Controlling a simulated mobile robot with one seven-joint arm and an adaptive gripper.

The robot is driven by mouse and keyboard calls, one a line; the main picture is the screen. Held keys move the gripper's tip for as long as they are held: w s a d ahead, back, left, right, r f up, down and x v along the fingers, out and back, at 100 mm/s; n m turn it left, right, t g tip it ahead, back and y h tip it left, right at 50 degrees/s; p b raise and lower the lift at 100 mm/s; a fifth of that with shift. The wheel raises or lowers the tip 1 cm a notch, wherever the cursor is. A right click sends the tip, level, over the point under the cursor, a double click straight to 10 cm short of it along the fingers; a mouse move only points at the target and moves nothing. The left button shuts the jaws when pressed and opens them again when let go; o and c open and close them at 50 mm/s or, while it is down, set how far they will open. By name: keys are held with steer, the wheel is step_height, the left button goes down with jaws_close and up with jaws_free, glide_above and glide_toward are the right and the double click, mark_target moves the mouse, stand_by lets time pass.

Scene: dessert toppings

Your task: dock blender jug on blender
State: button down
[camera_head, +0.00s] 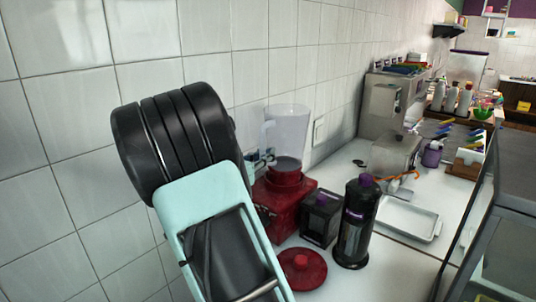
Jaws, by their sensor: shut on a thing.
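The clear blender jug (288,133) stands upright above the red blender base (299,198), beside the tiled wall. The jug's dark bottom and red collar line up over the base. I cannot tell whether they are fully seated or slightly apart. My gripper (262,160) is at the left side of the jug, by its handle, and is shut on it. My arm hides most of the gripper and the left part of the base. A round red lid (302,268) with a knob lies on the counter in front of the base.
A black bottle with a purple cap (355,222) and a small black box (320,219) stand right of the base. A metal tray (409,217) and a steel machine (386,110) are further back. Some white counter (345,283) is clear at the front.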

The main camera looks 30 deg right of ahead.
steer(key=shift+f+b, duration=0.3)
steer(key=shift+f, duration=0.05)
stand_by(0.3)
steer(key=c, duration=2.2)
jaws_free()
steer(key=shift+c, duration=0.2)
steer(key=shift+f, duration=0.25)
steer(key=p+v, duration=0.3)
steer(key=v, duration=0.8)
steer(key=shift+r, duration=0.15)
